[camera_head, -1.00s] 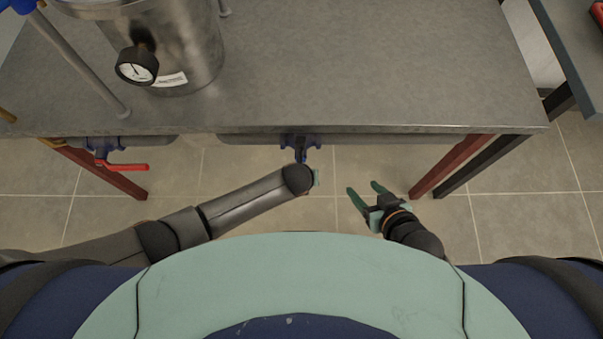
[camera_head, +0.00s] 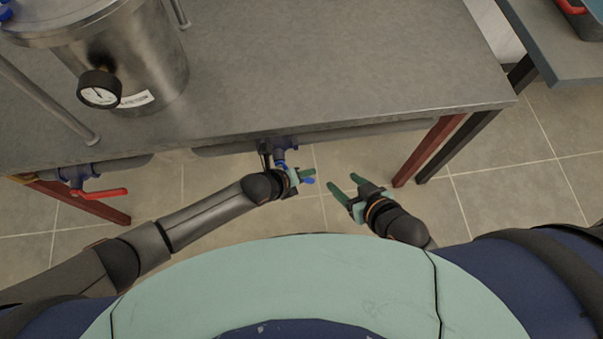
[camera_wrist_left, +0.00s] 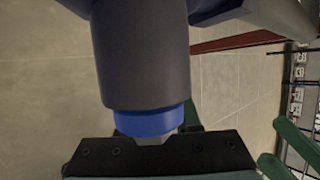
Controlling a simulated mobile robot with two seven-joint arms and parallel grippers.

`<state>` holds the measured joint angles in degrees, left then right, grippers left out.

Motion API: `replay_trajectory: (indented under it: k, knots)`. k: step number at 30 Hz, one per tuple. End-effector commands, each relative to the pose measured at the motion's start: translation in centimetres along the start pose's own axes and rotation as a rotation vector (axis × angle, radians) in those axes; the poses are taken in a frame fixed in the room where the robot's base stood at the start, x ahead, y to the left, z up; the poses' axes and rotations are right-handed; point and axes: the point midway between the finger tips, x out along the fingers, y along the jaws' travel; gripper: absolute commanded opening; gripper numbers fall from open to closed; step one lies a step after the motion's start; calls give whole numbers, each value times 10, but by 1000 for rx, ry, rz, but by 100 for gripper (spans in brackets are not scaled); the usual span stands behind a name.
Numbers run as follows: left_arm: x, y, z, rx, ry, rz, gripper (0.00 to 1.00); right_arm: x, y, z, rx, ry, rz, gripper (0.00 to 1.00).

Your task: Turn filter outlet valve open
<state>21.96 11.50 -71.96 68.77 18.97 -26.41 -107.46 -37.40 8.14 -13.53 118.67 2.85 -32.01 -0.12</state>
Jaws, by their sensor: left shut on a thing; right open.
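A dark blue valve (camera_head: 285,146) hangs under the front edge of the steel table, in the middle of the head view. A dark valve body with a bright blue ring (camera_wrist_left: 150,121) fills the middle of the left wrist view. My left gripper (camera_head: 302,176) is at the blue valve, shut on its blue handle (camera_head: 309,181), which is mostly hidden by the fingers. A second valve with a red handle (camera_head: 100,193) sits under the table at the left. No label shows which valve is the filter outlet. My right gripper (camera_head: 341,188) is open and empty, just right of the left one.
A steel vessel (camera_head: 150,60) with a pressure gauge (camera_head: 99,89) stands on the steel table (camera_head: 330,70) at the left. A red table leg (camera_head: 428,150) is right of my right gripper. Another table (camera_head: 560,45) stands at the upper right. Floor shows between.

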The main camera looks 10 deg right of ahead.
Motion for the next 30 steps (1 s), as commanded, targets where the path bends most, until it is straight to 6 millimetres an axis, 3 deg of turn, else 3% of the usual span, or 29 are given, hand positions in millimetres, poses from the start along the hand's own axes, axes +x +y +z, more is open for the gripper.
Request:
replay_trajectory:
  k: [9,10,18,26,30]
  knots:
    - [0,0,0,-2,1,0,0,-1,2,6,-9,-12,2,61]
    - [0,0,0,-2,1,0,33,-1,2,6,-9,-13,2,61]
    - [0,0,0,0,0,1,61,-1,2,7,-9,-15,2,61]
    - [-1,0,0,1,0,0,61,-2,2,6,-8,-15,1,61]
    - [-13,0,1,3,0,2,61,-6,0,2,-5,-15,0,61]
